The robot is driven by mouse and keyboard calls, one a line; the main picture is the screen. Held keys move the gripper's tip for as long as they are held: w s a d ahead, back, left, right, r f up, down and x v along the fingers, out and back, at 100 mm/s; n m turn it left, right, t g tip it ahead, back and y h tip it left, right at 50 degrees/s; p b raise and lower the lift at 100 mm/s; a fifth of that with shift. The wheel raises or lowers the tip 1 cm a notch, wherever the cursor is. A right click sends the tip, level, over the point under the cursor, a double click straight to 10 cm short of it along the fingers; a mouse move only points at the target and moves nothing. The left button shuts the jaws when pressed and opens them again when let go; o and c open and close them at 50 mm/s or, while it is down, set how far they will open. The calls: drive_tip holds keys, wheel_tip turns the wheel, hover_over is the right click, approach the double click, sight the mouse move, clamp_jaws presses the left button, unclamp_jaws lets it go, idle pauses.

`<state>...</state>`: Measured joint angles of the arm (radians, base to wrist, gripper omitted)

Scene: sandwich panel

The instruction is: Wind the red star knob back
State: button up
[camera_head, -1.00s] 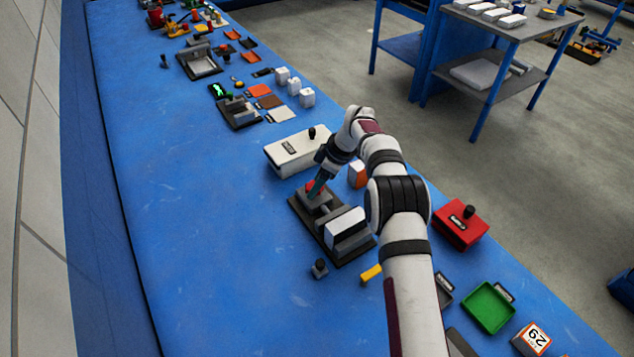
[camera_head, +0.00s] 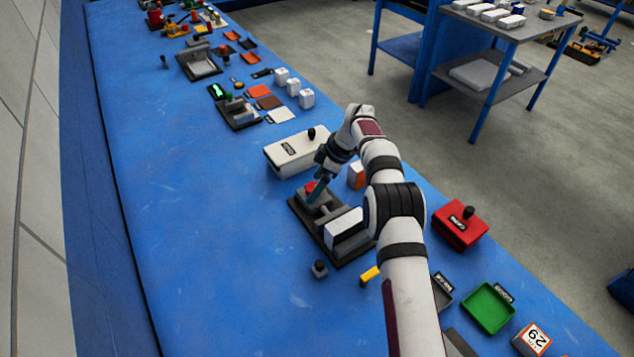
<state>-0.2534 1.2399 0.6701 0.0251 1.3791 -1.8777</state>
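The red star knob (camera_head: 310,187) is a small red shape on the grey vise-like fixture (camera_head: 333,238), at the fixture's far end. A white block (camera_head: 345,226) sits in the near part of this fixture. My gripper (camera_head: 315,193) comes down from the upper right with its fingers at the knob. The fingers hide part of the knob. The view is too small to show whether they are closed on it or only beside it.
A white box with a black knob (camera_head: 295,152) stands just behind my gripper, and an orange-and-white block (camera_head: 356,175) beside it. A red box (camera_head: 461,226) and a green tray (camera_head: 488,307) lie to the right. Blue bench surface left of the fixture is clear.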

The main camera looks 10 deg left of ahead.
drive_tip(key=v, duration=1.5)
drive_tip(key=shift+r, duration=0.4)
drive_tip(key=s+d+r+m+h, duration=0.1)
drive_tip(key=s+d+r+m, duration=0.35)
drive_tip(key=s, duration=0.25)
drive_tip(key=s+d+r+m, duration=0.3)
drive_tip(key=s+r+m, duration=0.25)
drive_tip(key=s, duration=0.25)
drive_tip(key=s+d+f+m, duration=0.2)
drive_tip(key=s+m, duration=0.2)
drive_tip(key=s, duration=0.5)
drive_tip(key=s+d+f+m+h, duration=0.1)
drive_tip(key=s+d+f+m, duration=0.1)
drive_tip(key=s+m, duration=0.3)
drive_tip(key=s+d+f+m, duration=0.2)
drive_tip(key=s+f+m, duration=0.2)
drive_tip(key=s, duration=0.9)
drive_tip(key=shift+f+m+h, duration=0.2)
drive_tip(key=shift+m+h, duration=0.2)
